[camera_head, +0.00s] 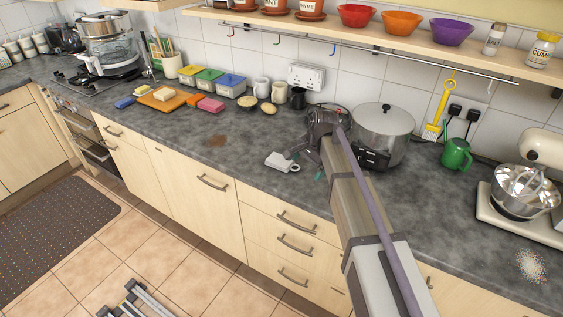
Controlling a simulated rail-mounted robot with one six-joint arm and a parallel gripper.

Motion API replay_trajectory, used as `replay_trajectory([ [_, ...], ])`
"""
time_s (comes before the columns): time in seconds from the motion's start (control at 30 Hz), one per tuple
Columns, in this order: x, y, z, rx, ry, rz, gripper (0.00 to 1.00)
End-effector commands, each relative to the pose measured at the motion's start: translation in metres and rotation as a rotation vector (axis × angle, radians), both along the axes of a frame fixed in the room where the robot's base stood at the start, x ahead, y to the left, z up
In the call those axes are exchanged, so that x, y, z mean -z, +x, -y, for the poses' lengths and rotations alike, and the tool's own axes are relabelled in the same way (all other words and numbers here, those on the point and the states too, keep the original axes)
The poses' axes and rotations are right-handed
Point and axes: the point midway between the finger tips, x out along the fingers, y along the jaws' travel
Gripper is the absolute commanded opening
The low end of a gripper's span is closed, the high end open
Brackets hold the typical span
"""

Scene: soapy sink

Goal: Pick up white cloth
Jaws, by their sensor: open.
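A small white item, which looks like the white cloth (281,161), lies on the dark grey counter, left of my arm. My gripper (304,164) hangs over the counter just right of the cloth, with its dark fingers pointing down and to the left. The fingers are open, and I see nothing held between them. The gripper is small in this view, so I cannot tell how high it is above the counter or whether a finger touches the cloth's right edge.
A large steel pot (383,134) stands close behind my arm. Mugs (279,91) and a small bowl (268,109) stand behind the cloth. A brown stain (217,141) marks the counter to the left. A green mug (456,154) and a mixer (525,190) stand at right.

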Motion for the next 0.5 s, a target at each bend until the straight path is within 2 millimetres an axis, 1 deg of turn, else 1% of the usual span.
replay_trajectory([
  [0.03, -0.001, 0.043, -0.021, 0.172, 0.047, -0.026, 1.00],
  [0.07, -0.002, 0.061, -0.031, 0.298, 0.079, -0.047, 1.00],
  [0.1, -0.004, 0.081, -0.043, 0.467, 0.124, -0.081, 1.00],
  [0.13, -0.005, 0.094, -0.049, 0.593, 0.157, -0.109, 1.00],
  [0.2, -0.007, 0.113, -0.056, 0.857, 0.221, -0.174, 1.00],
  [0.23, -0.008, 0.115, -0.058, 0.949, 0.241, -0.199, 1.00],
  [0.3, -0.009, 0.114, -0.059, 1.115, 0.275, -0.245, 1.00],
  [0.33, -0.009, 0.114, -0.059, 1.164, 0.283, -0.259, 1.00],
  [0.4, -0.009, 0.114, -0.059, 1.234, 0.292, -0.278, 1.00],
  [0.5, -0.008, 0.113, -0.059, 1.257, 0.293, -0.284, 1.00],
])
